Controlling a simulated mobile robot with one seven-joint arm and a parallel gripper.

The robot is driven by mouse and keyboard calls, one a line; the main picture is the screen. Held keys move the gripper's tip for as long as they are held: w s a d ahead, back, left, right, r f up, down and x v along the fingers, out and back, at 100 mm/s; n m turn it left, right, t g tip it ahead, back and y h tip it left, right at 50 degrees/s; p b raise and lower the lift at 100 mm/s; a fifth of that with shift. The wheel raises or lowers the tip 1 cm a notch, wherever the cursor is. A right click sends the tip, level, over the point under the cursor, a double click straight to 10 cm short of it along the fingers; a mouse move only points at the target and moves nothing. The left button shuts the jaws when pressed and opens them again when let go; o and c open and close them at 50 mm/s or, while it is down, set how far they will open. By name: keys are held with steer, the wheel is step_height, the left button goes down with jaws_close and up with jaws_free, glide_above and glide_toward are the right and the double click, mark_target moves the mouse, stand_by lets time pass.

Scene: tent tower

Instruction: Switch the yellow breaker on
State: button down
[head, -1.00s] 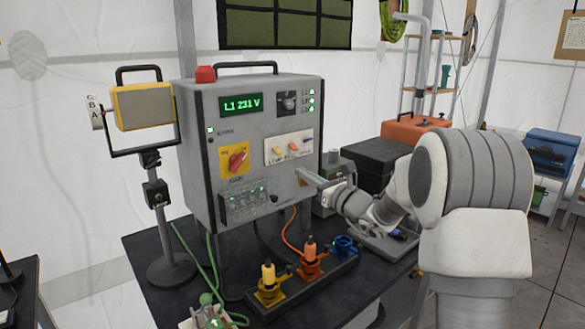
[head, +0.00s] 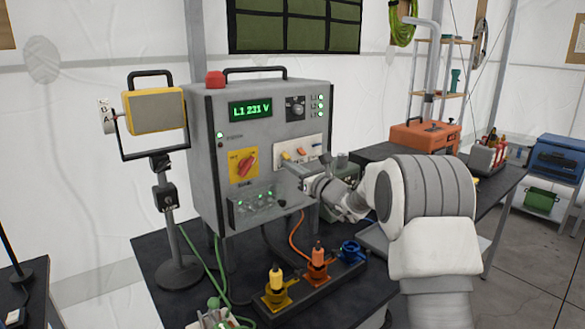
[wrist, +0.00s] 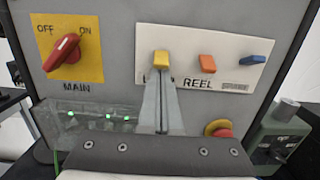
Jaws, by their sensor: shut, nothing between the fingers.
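The yellow breaker (wrist: 161,60) is the leftmost of three small rocker-like levers on a white plate (wrist: 222,86) on the grey panel. It also shows in the head view (head: 286,156), small, just above my gripper tips. My gripper (wrist: 160,82) is shut and empty, its fingertips pointing at the panel right below the yellow breaker. The fingers cover part of the label under it. I cannot tell whether the tips touch the breaker, nor its on or off position.
An orange breaker (wrist: 207,64) and a blue breaker (wrist: 249,60) sit close to the right. A red MAIN knob (wrist: 63,52) is at the left. A red button (wrist: 218,129) is below right. The display (head: 250,109) reads L1 231 V.

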mark_target(289, 159)
steer(key=shift+d+r+p, duration=0.1)
steer(key=shift+r+p, duration=0.15)
steer(key=shift+p, duration=0.4)
steer(key=shift+s+d+r+g+h+p, duration=0.15)
steer(key=shift+g+h+p, duration=0.35)
steer(key=shift+p, duration=0.8)
steer(key=shift+s+a+r+g+h+p, duration=0.25)
steer(key=shift+g+p, duration=0.35)
steer(key=shift+p, duration=0.65)
steer(key=shift+w+d+p, duration=0.15)
steer(key=shift+d+p, duration=0.05)
steer(key=shift+p, duration=0.1)
steer(key=shift+r+g+p, duration=0.15)
steer(key=shift+g+p, duration=0.15)
steer(key=shift+p, duration=0.2)
steer(key=shift+h+p, duration=0.25)
steer(key=shift+p, duration=0.5)
steer(key=g+p, duration=0.1)
steer(key=p, duration=0.1)
steer(key=r+g+h+p, duration=0.1)
steer(key=p, duration=0.2)
steer(key=shift+d+h+p, duration=0.1)
steer(key=shift+h+p, duration=0.2)
steer(key=shift+p, duration=0.5)
steer(key=shift+s+r, duration=0.1)
steer(key=shift+s, duration=0.1)
steer(key=shift+w+r+p, duration=0.1)
steer(key=shift+r+p, duration=0.4)
steer(key=shift+r, duration=0.25)
